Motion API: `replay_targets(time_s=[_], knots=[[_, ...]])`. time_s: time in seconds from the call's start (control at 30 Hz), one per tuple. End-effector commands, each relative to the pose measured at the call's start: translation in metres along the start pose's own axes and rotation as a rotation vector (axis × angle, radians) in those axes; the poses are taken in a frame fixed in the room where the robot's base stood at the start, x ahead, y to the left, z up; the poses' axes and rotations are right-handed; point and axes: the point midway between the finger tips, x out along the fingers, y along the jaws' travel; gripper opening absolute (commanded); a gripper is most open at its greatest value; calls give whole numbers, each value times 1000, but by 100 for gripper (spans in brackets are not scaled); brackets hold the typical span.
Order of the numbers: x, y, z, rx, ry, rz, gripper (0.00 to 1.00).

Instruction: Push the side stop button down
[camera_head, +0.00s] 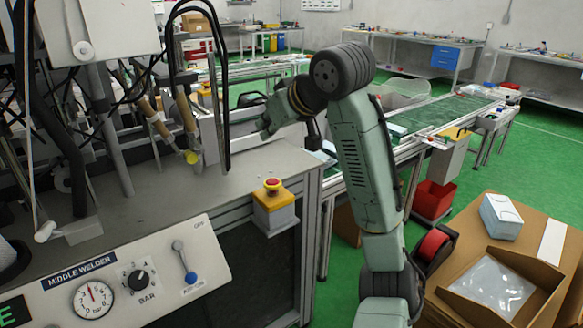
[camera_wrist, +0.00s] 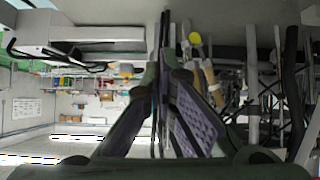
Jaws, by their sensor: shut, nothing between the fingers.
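The side stop button (camera_head: 273,184) is a red mushroom button on a yellow box with a grey lower part. The box is fixed at the right front edge of the grey machine bench in the head view. The button does not show in the wrist view. My gripper (camera_head: 263,131) is in the head view, behind and above the button, apart from it, near the far right of the bench. In the wrist view, my gripper's fingers (camera_wrist: 164,72) come together at their tips with nothing between them.
Black hanging cables (camera_head: 223,90) stand left of my gripper. The welder's control panel (camera_head: 135,280) has a gauge, knob and lever at the front left. A conveyor (camera_head: 450,112) runs behind my arm. A cardboard box (camera_head: 545,275) is at the lower right.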

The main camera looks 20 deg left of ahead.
Motion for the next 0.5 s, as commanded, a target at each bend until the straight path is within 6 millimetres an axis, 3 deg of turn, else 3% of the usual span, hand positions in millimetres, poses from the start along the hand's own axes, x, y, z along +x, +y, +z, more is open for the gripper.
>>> replay_targets(time_s=[0.07, 0.2, 0.5], knots=[[-13, 15, 15, 21, -69, 13, 0], [-24, 26, 29, 38, -131, 17, 0], [-25, 27, 31, 39, -140, 17, 0]])
